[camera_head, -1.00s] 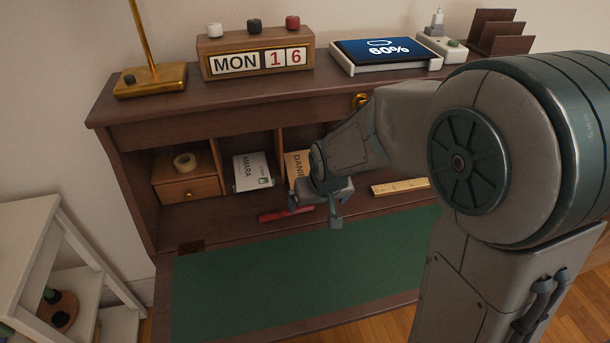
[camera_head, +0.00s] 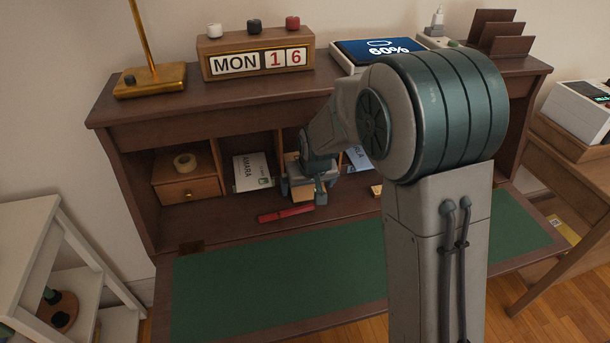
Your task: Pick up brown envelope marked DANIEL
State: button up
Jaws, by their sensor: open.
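The brown envelope (camera_head: 302,190) stands in a middle slot of the desk's pigeonholes. My gripper and wrist are in front of it and cover most of it, with the name hidden now; small tan parts show around the gripper. My gripper (camera_head: 306,197) is open at the mouth of that slot, its fingers to the left and right of the visible tan part. I cannot tell whether the fingers touch it.
A white AMARA envelope (camera_head: 253,172) stands in the slot to the left, and a bluish-white one (camera_head: 359,158) to the right. A red object (camera_head: 286,214) lies below my gripper. The green writing surface (camera_head: 250,275) is clear. Wooden dividers flank the slots.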

jog(key=c, duration=0.9)
jog(key=shift+r, duration=0.15)
